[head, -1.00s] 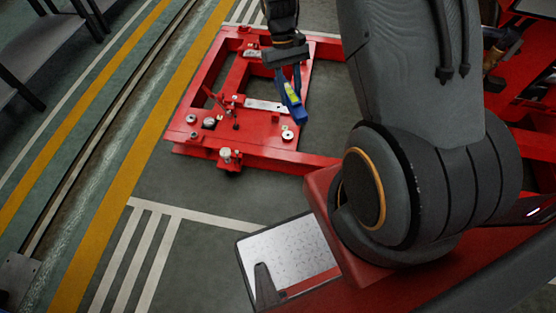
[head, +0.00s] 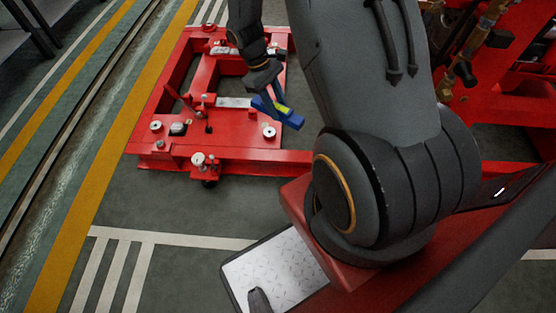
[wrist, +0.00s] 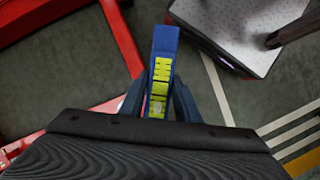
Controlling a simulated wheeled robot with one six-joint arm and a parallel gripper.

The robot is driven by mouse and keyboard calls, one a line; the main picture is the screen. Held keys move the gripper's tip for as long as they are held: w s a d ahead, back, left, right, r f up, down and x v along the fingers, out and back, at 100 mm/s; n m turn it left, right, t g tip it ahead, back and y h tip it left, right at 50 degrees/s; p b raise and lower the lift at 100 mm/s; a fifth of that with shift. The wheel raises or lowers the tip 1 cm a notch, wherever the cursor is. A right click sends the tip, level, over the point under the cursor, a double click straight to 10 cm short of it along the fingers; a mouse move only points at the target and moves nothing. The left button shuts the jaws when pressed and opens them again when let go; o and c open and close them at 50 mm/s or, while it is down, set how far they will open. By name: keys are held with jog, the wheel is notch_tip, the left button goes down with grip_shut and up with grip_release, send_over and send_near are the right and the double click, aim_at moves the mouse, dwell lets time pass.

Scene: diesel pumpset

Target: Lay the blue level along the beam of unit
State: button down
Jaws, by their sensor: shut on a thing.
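The blue level (head: 291,117) with a yellow-green label is held in my gripper (head: 273,103). In the head view it hangs over the right side of the red frame unit (head: 235,142), tilted in the picture. In the wrist view the level (wrist: 166,43) sticks out beyond the blue fingers (wrist: 160,98), which close on both its sides. Its near end is hidden by the gripper body. The unit's red beams lie below the level, and I cannot tell the exact height gap.
A patterned metal plate (head: 273,272) on my base lies at the bottom. Small fittings such as a round knob (head: 198,159) and a disc (head: 268,132) stand on the red frame. Red machinery (head: 515,105) is at the right. Floor at the left is clear, with yellow lines.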

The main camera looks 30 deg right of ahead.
jog(key=w+d+f+n+b, duration=0.1)
jog(key=f+n+b, duration=0.1)
jog(key=f+b, duration=0.6)
jog(key=w+d+f+n+t+h+b, duration=0.1)
jog(key=w+d+f+n+b, duration=0.1)
jog(key=f+b, duration=0.7)
jog(key=w+d+f+n+b, duration=0.1)
jog(key=w+f+n+b, duration=0.1)
jog(key=f+b, duration=0.7)
jog(key=shift+w+d+f, duration=0.1)
jog(key=shift+f, duration=1.7)
jog(key=shift+d+f, duration=0.1)
jog(key=shift+f, duration=1.7)
jog(key=c, duration=1.3)
grip_release()
jog(key=shift+f, duration=0.1)
jog(key=shift+c, duration=0.2)
